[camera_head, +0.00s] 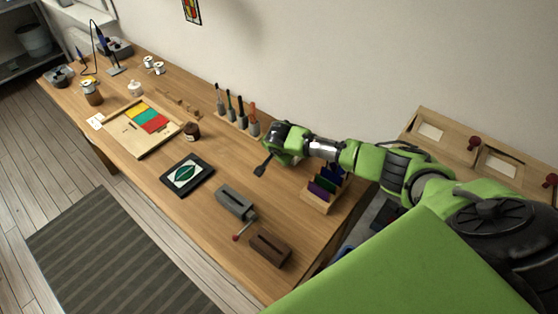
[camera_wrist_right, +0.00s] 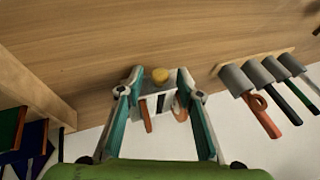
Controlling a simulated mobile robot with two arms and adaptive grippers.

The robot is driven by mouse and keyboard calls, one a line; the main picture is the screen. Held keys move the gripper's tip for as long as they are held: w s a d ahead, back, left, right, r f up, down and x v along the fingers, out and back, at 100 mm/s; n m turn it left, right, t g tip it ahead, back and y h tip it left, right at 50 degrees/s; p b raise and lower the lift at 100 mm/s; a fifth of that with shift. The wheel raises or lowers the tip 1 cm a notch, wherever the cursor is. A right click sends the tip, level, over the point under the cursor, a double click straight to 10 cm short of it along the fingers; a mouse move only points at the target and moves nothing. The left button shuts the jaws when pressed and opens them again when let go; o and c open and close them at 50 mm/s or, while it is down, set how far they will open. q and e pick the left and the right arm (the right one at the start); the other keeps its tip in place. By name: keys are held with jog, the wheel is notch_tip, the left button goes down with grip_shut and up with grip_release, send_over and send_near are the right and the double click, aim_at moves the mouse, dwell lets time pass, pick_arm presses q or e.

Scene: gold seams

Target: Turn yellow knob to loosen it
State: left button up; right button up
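In the head view my right gripper (camera_head: 266,165) is over the back right of the table and the knob is hidden. My left gripper is not in view.
A tool rack (camera_head: 239,122) with several handled tools stands close beside my right gripper. A wooden holder (camera_head: 319,204) with coloured sheets is on its other side. A grey vise (camera_head: 234,202), a brown block (camera_head: 270,248) and a framed leaf pattern (camera_head: 187,174) lie nearer the front.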

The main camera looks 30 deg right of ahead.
dwell(0.3)
grip_shut()
jog(key=shift+a, duration=0.1)
